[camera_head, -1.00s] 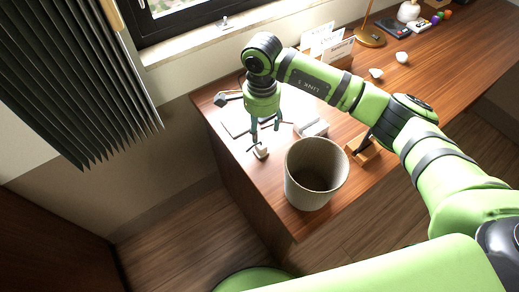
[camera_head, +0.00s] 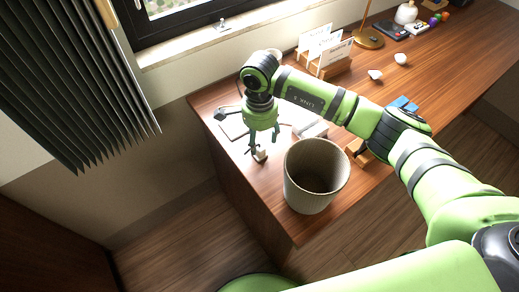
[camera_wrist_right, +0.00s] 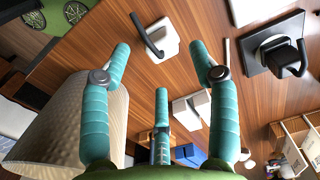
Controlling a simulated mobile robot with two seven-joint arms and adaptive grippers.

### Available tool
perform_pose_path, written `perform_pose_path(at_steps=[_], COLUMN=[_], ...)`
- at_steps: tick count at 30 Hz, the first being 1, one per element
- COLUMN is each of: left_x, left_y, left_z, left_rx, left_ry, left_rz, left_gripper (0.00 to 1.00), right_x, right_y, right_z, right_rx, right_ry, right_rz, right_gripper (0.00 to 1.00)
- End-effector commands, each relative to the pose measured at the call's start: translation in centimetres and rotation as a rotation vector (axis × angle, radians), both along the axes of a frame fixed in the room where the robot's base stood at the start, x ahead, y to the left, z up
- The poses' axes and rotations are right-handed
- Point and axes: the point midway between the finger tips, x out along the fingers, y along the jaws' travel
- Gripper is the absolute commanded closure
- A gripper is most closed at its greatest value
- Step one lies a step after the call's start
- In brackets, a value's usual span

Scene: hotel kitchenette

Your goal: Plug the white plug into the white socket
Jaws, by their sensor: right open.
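The white plug (camera_head: 261,155), a small pale block with a dark bent piece on it, lies near the left front edge of the desk. It also shows at the top of the right wrist view (camera_wrist_right: 164,42). My right gripper (camera_head: 264,146) is open, fingers pointing down over the plug, with nothing held. In the right wrist view, its spread fingers (camera_wrist_right: 160,58) frame the space below the plug. White blocks (camera_head: 313,130) stand right of the gripper and also show in the wrist view (camera_wrist_right: 190,112). I cannot tell whether they are the socket. My left gripper is out of view.
A beige bin (camera_head: 315,180) stands close to the right of the gripper at the desk's front edge. A dark device on a plate (camera_wrist_right: 275,52) lies on the other side. A card holder (camera_head: 326,60) stands farther back. The desk's back-right middle is mostly clear.

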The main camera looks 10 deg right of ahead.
Motion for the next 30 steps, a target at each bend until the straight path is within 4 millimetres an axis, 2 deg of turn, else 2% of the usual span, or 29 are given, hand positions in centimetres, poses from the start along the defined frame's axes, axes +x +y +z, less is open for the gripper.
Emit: perform_pose_path(at_steps=[5, 10, 15, 26, 29, 30], left_x=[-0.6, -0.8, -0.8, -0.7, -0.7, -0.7], left_y=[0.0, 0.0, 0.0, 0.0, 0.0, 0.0], left_z=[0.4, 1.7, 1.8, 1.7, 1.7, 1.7], left_rx=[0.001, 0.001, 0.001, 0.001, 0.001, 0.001], left_ry=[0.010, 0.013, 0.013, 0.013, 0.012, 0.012], left_rz=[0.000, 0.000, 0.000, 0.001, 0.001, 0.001], left_gripper=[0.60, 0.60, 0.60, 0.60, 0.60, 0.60], right_x=[0.0, 0.1, 0.1, 0.2, 0.2, 0.2], right_y=[0.0, 0.0, 0.0, 0.0, 0.0, 0.0], right_z=[-0.5, -3.0, -5.0, -5.2, -5.2, -5.2], right_rx=[0.000, -0.001, 0.000, 0.000, 0.000, 0.000], right_ry=[0.002, 0.005, 0.003, 0.000, 0.000, 0.000], right_rz=[-0.002, -0.002, -0.001, 0.000, 0.000, 0.000], right_gripper=[0.39, 0.39, 0.39, 0.39, 0.75, 0.91])
